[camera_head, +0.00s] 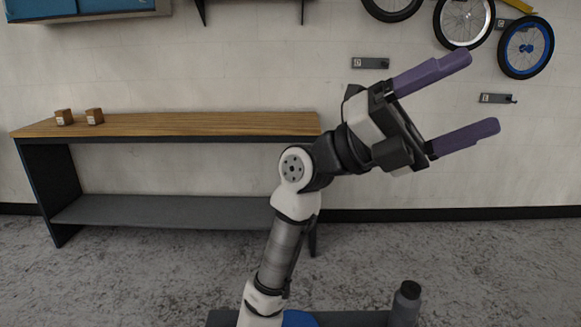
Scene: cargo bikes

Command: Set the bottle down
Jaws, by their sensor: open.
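My gripper (484,92) is raised at the upper right, in front of the white wall. Its two purple fingers are spread wide apart, pointing right, and nothing is between them. A dark grey bottle-shaped thing (405,302) with a round cap stands upright at the bottom edge, to the right of the foot of my arm. It is well below my gripper and apart from it. Its lower part is cut off by the frame, and I cannot tell for sure that it is the bottle.
A long wooden-topped bench (200,124) with a grey lower shelf (170,211) stands along the wall at left. Two small brown blocks (64,117) (94,116) sit at its left end; the rest of its top is clear. Wheels (526,47) and wall hooks (497,98) are behind my gripper.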

